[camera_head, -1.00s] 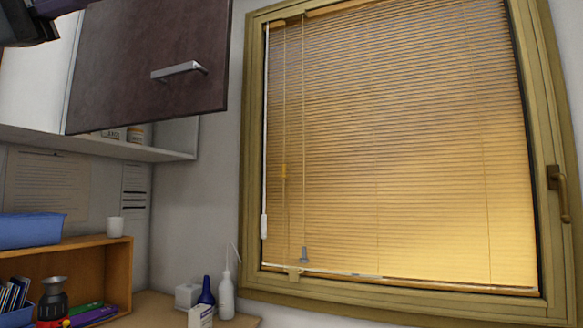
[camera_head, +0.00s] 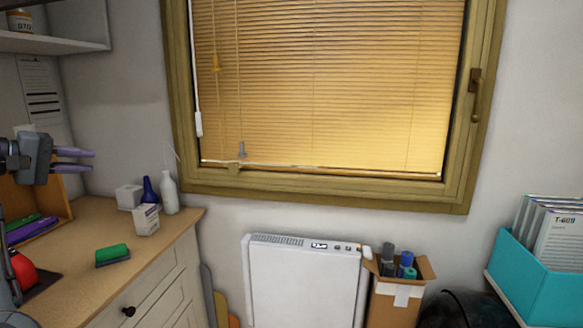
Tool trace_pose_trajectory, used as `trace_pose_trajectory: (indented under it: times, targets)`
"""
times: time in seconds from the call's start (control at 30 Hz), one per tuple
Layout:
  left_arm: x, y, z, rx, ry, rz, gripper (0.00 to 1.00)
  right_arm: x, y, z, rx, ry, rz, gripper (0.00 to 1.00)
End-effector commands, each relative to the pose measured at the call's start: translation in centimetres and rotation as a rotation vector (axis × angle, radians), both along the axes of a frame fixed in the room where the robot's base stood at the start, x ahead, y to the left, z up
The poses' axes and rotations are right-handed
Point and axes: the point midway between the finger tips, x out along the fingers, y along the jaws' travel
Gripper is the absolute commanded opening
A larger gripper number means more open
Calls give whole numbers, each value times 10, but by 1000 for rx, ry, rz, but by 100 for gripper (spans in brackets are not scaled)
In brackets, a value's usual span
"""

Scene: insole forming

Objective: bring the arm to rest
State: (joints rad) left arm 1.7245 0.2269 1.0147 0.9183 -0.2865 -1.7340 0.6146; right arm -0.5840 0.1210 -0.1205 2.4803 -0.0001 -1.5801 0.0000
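My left gripper (camera_head: 90,160) is at the left edge of the head view, in front of the wooden shelf box. Its two purple fingers point right with a gap between them, and nothing is held. Part of my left arm shows below it at the left edge. My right gripper is not in view.
The wooden counter (camera_head: 160,222) holds a green sponge (camera_head: 112,255), a white bottle (camera_head: 169,192), a blue bottle (camera_head: 149,190) and small white boxes. A white heater (camera_head: 303,280), a cardboard box (camera_head: 391,305) and a teal file bin (camera_head: 545,282) stand to the right.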

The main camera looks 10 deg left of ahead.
Motion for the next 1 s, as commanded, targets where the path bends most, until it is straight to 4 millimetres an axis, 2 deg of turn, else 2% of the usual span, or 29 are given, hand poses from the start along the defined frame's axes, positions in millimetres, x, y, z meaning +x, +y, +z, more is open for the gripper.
trace_pose_trajectory:
  times: [0.03, 0.2, 0.33, 0.47, 0.57, 0.77, 0.87, 1.0]
  targets:
    - [5, 9, -32, 49, 60, 47, 23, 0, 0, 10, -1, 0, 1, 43]
    - [2, 28, -125, 242, 214, 158, 23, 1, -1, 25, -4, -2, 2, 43]
    - [-10, 29, -186, 409, 318, 199, 23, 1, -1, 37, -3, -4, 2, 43]
    - [-28, 19, -239, 585, 404, 200, 23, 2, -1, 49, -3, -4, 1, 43]
    - [-45, 2, -277, 722, 459, 171, 23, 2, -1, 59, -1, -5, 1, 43]
    - [-90, -48, -347, 971, 530, 45, 23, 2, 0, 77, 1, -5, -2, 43]
    - [-119, -81, -380, 1077, 548, -49, 23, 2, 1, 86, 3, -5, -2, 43]
    - [-170, -134, -419, 1192, 551, -207, 23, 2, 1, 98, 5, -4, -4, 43]
